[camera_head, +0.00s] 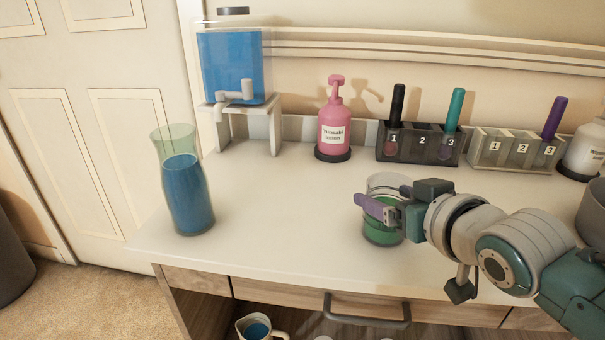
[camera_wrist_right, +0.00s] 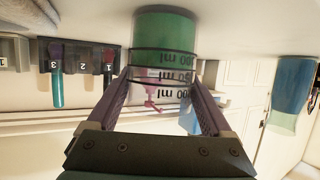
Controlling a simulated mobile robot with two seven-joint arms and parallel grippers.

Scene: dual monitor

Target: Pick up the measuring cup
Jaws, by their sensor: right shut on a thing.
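The measuring cup (camera_head: 384,234) is a clear cylinder with green contents, standing upright on the white counter. My right gripper (camera_head: 372,209) reaches in from the right at the cup's upper part, with its purple fingers around it. In the right wrist view, where the picture is upside down, the cup (camera_wrist_right: 165,28) with black ml markings sits between the two fingers of the gripper (camera_wrist_right: 162,88). The fingers are shut on its sides. My left gripper is in neither view.
A carafe of blue liquid (camera_head: 187,195) stands at the left of the counter (camera_head: 285,225). Behind are a blue dispenser (camera_head: 232,65), a pink pump bottle (camera_head: 335,120), a dark numbered rack (camera_head: 419,146) and a pale numbered rack (camera_head: 513,152). The counter between carafe and cup is clear.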

